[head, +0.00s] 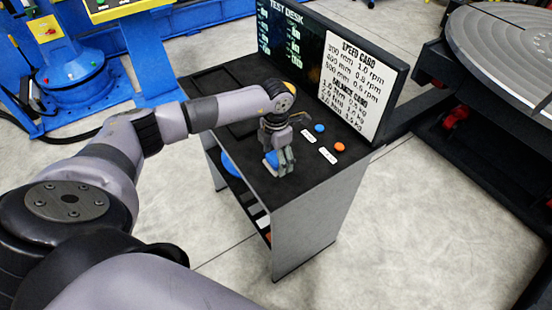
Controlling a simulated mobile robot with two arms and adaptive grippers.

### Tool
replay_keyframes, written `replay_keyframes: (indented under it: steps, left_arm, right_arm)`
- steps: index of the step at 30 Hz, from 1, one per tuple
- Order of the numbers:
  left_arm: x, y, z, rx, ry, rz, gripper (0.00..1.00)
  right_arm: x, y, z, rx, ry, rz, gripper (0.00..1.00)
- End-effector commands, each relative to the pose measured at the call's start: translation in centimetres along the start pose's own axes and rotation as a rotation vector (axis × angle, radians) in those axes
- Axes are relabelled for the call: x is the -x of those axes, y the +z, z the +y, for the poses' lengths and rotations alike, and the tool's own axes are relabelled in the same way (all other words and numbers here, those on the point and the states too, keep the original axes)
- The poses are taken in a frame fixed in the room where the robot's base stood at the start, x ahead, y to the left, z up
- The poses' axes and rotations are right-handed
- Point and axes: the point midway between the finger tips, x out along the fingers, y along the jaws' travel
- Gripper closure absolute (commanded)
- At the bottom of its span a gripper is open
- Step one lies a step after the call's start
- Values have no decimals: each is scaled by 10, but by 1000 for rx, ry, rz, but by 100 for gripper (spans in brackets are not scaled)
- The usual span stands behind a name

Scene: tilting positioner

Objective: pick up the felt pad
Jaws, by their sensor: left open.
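My left gripper (284,167) points down at the front part of the black top of the test desk (312,178). Its jaws are open. A small blue piece (270,159) shows right beside the fingers, partly hidden by them. It may be the felt pad, but it is too small to tell, and I cannot tell whether the fingers touch it. My right gripper is not in view.
A blue button (319,128) and an orange button (340,147) with white labels sit right of my gripper. A screen panel (335,75) stands along the desk's back. A shelf below holds a blue round thing (228,166). A large round table (505,40) stands at right.

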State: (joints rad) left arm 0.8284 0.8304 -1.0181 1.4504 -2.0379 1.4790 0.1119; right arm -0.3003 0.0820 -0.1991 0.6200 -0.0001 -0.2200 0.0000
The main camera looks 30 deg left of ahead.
Motion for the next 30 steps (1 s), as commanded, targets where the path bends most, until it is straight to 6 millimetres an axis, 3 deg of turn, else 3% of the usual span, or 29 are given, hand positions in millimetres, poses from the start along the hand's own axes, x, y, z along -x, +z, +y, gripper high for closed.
replay_keyframes:
  steps: [7,30]
  left_arm:
    - [-1,0,0,0,0,-1,28]
    - [-1,0,0,0,0,-1,79]
  right_arm:
    - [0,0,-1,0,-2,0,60]
    - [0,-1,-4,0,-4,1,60]
